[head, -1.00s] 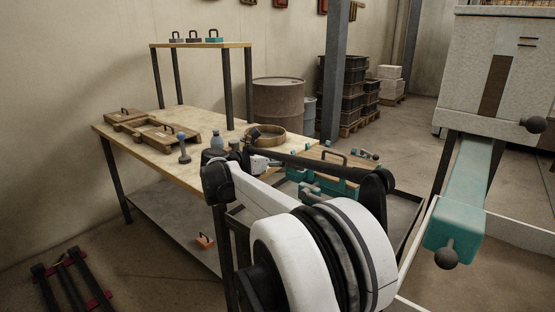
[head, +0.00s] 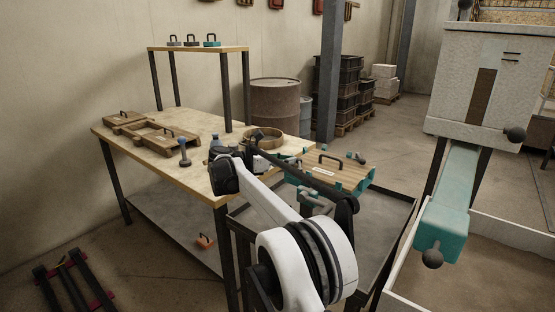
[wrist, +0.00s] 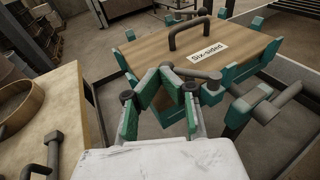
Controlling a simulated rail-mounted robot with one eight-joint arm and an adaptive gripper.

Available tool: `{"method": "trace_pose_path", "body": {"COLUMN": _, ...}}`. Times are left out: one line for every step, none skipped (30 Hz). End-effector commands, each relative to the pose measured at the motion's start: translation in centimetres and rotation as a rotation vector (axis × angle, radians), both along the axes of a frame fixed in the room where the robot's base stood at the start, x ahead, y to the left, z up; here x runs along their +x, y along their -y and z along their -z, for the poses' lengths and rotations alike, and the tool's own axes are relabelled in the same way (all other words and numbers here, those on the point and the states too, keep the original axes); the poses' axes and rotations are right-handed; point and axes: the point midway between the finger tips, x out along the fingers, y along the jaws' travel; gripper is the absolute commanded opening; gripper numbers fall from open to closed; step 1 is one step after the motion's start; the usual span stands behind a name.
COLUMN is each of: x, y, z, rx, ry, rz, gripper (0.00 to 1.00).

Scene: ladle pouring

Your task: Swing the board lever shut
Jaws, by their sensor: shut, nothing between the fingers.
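The board (wrist: 190,55) is a wooden panel with a black handle and a "Six-sided" label, set in a teal frame. It also shows in the head view (head: 345,174), beyond my arm. In the wrist view a grey bar lever (wrist: 285,97) with teal fittings stands out at the board's near right side. My gripper (wrist: 162,76) is shut and empty, its teal-padded fingers close in front of the board's near edge, left of the lever. In the head view my arm hides most of the gripper.
A teal beam (head: 447,200) with black knobs stands at the right. Dark stand rails run around the board.

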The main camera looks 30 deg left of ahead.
Motion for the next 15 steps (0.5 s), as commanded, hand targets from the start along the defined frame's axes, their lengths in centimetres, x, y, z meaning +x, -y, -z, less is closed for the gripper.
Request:
{"method": "trace_pose_path", "body": {"x": 0.3, "y": 0.3, "z": -0.2, "rx": 0.0, "ry": 0.0, "rz": 0.001, "gripper": 0.0}}
{"method": "trace_pose_path", "body": {"x": 0.5, "y": 0.3, "z": -0.2, "rx": 0.0, "ry": 0.0, "rz": 0.001, "gripper": 0.0}}
{"method": "trace_pose_path", "body": {"x": 0.7, "y": 0.5, "z": -0.1, "rx": 0.0, "ry": 0.0, "rz": 0.0, "gripper": 0.0}}
{"method": "trace_pose_path", "body": {"x": 0.8, "y": 0.6, "z": -0.1, "rx": 0.0, "ry": 0.0, "rz": 0.0, "gripper": 0.0}}
{"method": "trace_pose_path", "body": {"x": 0.9, "y": 0.7, "z": -0.1, "rx": 0.0, "ry": 0.0, "rz": 0.0, "gripper": 0.0}}
{"method": "trace_pose_path", "body": {"x": 1.1, "y": 0.9, "z": -0.1, "rx": 0.0, "ry": 0.0, "rz": -0.001, "gripper": 0.0}}
{"method": "trace_pose_path", "body": {"x": 1.3, "y": 1.0, "z": -0.1, "rx": 0.0, "ry": 0.0, "rz": 0.0, "gripper": 0.0}}
{"method": "trace_pose_path", "body": {"x": 1.4, "y": 1.1, "z": -0.1, "rx": 0.0, "ry": 0.0, "rz": 0.0, "gripper": 0.0}}
{"method": "trace_pose_path", "body": {"x": 1.5, "y": 1.3, "z": -0.1, "rx": 0.0, "ry": 0.0, "rz": 0.0, "gripper": 0.0}}
{"method": "trace_pose_path", "body": {"x": 1.7, "y": 1.4, "z": -0.1, "rx": 0.0, "ry": 0.0, "rz": 0.0, "gripper": 0.0}}
{"method": "trace_pose_path", "body": {"x": 1.8, "y": 1.6, "z": -0.1, "rx": 0.0, "ry": 0.0, "rz": 0.0, "gripper": 0.0}}
{"method": "trace_pose_path", "body": {"x": 1.9, "y": 1.7, "z": -0.1, "rx": 0.0, "ry": 0.0, "rz": 0.0, "gripper": 0.0}}
{"method": "trace_pose_path", "body": {"x": 2.0, "y": 1.9, "z": -0.1, "rx": 0.0, "ry": 0.0, "rz": 0.0, "gripper": 0.0}}
{"method": "trace_pose_path", "body": {"x": 2.1, "y": 2.0, "z": -0.1, "rx": 0.0, "ry": 0.0, "rz": 0.0, "gripper": 0.0}}
{"method": "trace_pose_path", "body": {"x": 2.1, "y": 2.1, "z": -0.1, "rx": 0.0, "ry": 0.0, "rz": 0.0, "gripper": 0.0}}
